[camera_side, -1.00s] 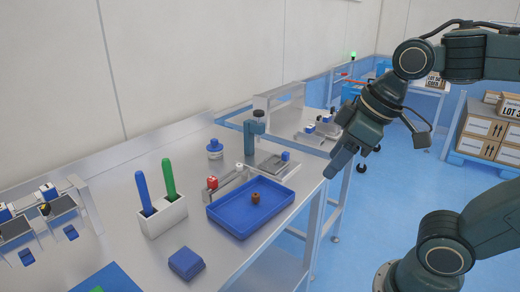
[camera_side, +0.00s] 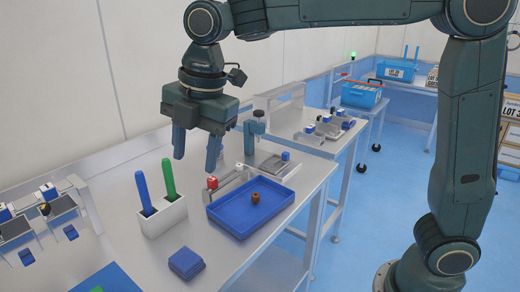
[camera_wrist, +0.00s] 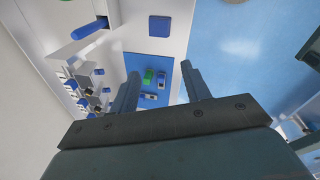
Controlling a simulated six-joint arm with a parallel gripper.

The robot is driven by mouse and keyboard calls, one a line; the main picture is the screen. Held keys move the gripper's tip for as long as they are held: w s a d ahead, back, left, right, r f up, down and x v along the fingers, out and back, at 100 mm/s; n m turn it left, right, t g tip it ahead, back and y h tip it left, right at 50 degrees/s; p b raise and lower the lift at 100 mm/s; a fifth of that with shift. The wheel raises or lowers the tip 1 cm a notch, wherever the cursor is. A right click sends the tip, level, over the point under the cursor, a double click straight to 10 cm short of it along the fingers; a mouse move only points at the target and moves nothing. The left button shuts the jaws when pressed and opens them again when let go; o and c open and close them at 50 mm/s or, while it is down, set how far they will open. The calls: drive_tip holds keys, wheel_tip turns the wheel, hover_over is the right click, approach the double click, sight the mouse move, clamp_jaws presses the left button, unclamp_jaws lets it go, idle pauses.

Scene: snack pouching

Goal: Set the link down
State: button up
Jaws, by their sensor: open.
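A short brown piece (camera_side: 255,198), which I take to be the link, sits in the blue tray (camera_side: 228,215) on the metal table in the side view. It rests on the tray floor, apart from the walls. My gripper (camera_side: 196,160) is open and empty, its two fingers pointing down. In the picture it is up and to the left of the tray, above the white holder. In the wrist view my gripper (camera_wrist: 159,72) shows two fingers spread apart with nothing between them. I cannot make out the brown piece or the tray there.
A white holder (camera_side: 163,218) with a blue and a green stick stands left of the tray. A blue stack (camera_side: 186,263) lies in front. A post device (camera_side: 255,130) and a red-topped piece (camera_side: 212,183) stand behind the tray. A blue mat (camera_wrist: 150,65) with green and blue items shows in the wrist view.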

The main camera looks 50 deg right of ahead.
drive_tip(key=w+a+f+n+g, duration=0.1)
drive_tip(key=a+f+n, duration=0.35)
drive_tip(key=a, duration=0.25)
drive_tip(key=w+a+f+n+h, duration=0.1)
drive_tip(key=w+a+f+n, duration=0.1)
drive_tip(key=a+f+n, duration=0.4)
drive_tip(key=w+a+f+n+g, duration=0.15)
drive_tip(key=a+n, duration=0.25)
drive_tip(key=a, duration=0.4)
drive_tip(key=shift+s+a+f, duration=0.1)
drive_tip(key=shift+s+f, duration=0.05)
drive_tip(key=shift+f, duration=4.2)
drive_tip(key=shift+s+f, duration=0.1)
drive_tip(key=shift+f, duration=2.5)
drive_tip(key=shift+r, duration=0.1)
clamp_jaws()
